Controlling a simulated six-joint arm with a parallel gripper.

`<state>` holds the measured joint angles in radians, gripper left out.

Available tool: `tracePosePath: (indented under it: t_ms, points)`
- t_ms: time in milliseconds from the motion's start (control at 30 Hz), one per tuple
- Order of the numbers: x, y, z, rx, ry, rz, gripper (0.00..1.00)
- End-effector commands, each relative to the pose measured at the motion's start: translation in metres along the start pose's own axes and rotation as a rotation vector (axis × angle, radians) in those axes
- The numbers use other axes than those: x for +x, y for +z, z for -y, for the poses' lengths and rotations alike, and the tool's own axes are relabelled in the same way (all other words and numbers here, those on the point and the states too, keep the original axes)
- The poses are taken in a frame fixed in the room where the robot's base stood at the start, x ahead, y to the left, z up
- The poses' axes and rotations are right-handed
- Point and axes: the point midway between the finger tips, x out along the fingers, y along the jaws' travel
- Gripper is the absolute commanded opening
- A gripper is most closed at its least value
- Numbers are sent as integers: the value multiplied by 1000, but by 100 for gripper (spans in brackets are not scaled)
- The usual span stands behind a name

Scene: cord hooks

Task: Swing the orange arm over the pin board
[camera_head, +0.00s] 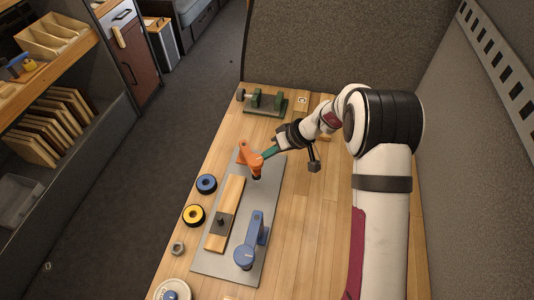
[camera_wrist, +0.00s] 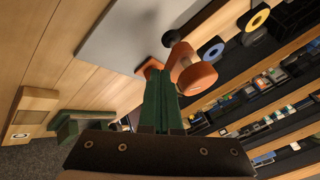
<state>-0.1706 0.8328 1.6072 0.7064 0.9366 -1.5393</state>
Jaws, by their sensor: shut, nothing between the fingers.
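The orange arm (camera_head: 247,155) stands at the far end of a grey base plate (camera_head: 243,272). It also shows in the wrist view (camera_wrist: 196,77), just beyond and right of my fingertips. The pin board (camera_head: 232,192), a long wooden block with a dark pin part (camera_head: 221,222) on it, lies on the plate nearer the viewer. A blue arm (camera_head: 252,240) stands at the plate's near right. My gripper (camera_head: 266,154) is shut and empty, its green fingers (camera_wrist: 160,98) right beside the orange arm. I cannot tell whether they touch it.
A blue ring (camera_head: 206,184), a yellow ring (camera_head: 194,215) and a nut (camera_head: 177,248) lie left of the plate. A green clamp-like fixture (camera_head: 265,101) stands at the far end of the table. A grey partition (camera_head: 340,45) rises behind. The table right of the plate is mostly clear.

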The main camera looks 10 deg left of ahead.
Motion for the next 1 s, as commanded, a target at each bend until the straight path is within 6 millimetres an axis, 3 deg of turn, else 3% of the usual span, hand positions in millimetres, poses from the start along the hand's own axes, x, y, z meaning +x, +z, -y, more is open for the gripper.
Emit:
tracePosePath:
  t_ms: [467,700,1000]
  points:
    - [3,4,10,93,48,-47,0]
    - [8,8,22,207,108,-107,0]
    - [15,9,37,203,106,-106,0]
